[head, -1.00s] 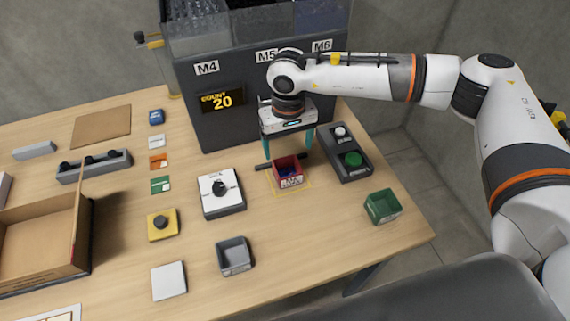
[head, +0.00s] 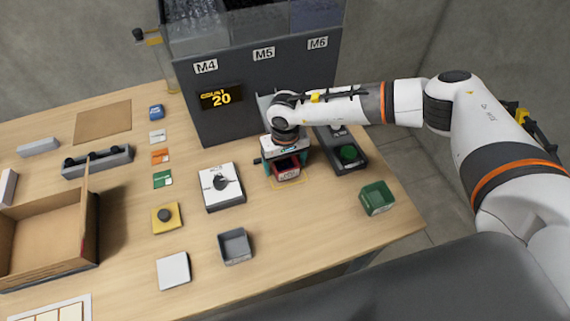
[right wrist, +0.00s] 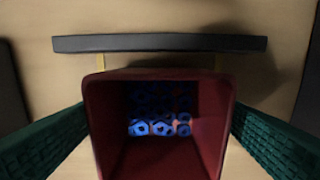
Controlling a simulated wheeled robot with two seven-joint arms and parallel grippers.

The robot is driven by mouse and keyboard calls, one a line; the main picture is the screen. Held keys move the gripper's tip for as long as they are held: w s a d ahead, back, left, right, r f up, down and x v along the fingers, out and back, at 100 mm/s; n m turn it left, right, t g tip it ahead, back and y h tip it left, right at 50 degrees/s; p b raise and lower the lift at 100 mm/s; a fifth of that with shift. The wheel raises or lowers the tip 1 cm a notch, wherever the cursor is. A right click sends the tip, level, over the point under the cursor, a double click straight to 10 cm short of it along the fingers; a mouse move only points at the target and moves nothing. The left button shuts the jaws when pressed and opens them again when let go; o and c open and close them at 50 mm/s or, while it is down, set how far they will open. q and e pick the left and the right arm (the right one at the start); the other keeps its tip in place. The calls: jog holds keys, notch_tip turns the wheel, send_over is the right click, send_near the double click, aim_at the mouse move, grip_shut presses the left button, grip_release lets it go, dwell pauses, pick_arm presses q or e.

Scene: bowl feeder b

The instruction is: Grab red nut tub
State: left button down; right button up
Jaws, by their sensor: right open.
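The red nut tub (head: 288,174) stands on the table in front of the dark feeder, inside a yellow outline. In the right wrist view the tub (right wrist: 158,86) is seen from above, with several blue nuts (right wrist: 155,125) at its bottom. My right gripper (head: 286,160) is lowered over the tub. Its green fingers are open, one on each side of the tub; in the wrist view (right wrist: 160,140) the left finger looks very close to the wall, and I cannot tell whether it touches. My left gripper is out of view.
A dark bar (right wrist: 160,43) lies just behind the tub. The feeder (head: 250,110), reading count 20, stands behind. A button box (head: 342,152) is close on the right, a white dial box (head: 221,203) on the left. A green tub (head: 377,205) and grey tub (head: 235,258) stand nearer.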

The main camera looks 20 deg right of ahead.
jog(key=c, duration=1.1)
jog(key=shift+r, duration=0.15)
